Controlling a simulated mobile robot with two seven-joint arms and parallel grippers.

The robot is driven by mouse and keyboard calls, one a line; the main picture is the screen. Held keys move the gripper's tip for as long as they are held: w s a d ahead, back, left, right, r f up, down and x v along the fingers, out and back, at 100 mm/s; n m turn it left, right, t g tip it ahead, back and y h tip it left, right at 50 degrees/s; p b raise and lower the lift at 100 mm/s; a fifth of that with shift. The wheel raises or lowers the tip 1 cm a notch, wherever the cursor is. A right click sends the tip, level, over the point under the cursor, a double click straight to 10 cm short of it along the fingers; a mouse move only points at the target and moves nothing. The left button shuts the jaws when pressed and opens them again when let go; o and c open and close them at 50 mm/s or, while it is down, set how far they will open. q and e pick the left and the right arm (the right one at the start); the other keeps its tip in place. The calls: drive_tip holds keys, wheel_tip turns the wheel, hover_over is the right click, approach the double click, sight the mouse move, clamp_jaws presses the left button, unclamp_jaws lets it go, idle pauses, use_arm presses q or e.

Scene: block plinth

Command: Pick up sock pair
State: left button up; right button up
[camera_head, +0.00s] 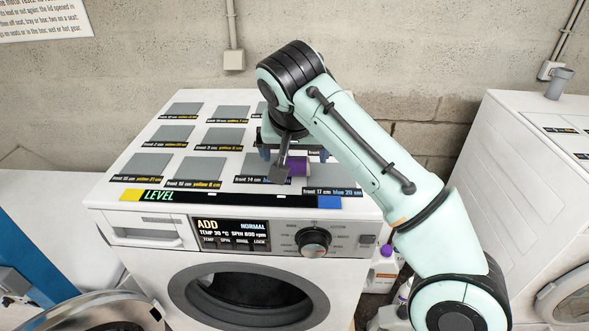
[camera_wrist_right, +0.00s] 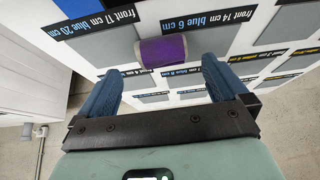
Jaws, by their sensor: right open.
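The sock pair is a small purple roll with a pale end (camera_head: 298,166), on the white top of the washing machine (camera_head: 113,190). In the right wrist view the purple roll (camera_wrist_right: 163,50) lies between two grey pads, just ahead of my fingertips and roughly centred between them. My right gripper (camera_head: 294,156) is open over the machine top, with its blue fingers on either side of the roll; in the right wrist view the gripper (camera_wrist_right: 161,72) holds nothing. The arm and gripper hide part of the roll in the head view. My left gripper is not seen.
Several labelled grey pads (camera_head: 194,171) cover the machine top. A front strip reads LEVEL, with a yellow end (camera_head: 131,195) and a blue end (camera_head: 329,202). A control knob (camera_head: 313,242) is on the front. Another white appliance (camera_head: 507,170) stands at right, with bottles in the gap.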

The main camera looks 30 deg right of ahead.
sight(293, 159)
drive_tip(key=x, duration=0.4)
drive_tip(key=shift+w+a+b, duration=0.15)
drive_tip(key=shift+w+b, duration=0.15)
drive_tip(key=shift+b, duration=0.1)
drive_tip(key=shift+w+d+f, duration=0.15)
drive_tip(key=shift+d+f, duration=0.1)
drive_tip(key=shift+f, duration=0.2)
drive_tip(key=shift+w, duration=0.1)
drive_tip(key=shift+c, duration=0.3)
drive_tip(key=c, duration=1)
drive_tip(key=shift+o, duration=0.2)
drive_tip(key=shift+r, duration=0.15)
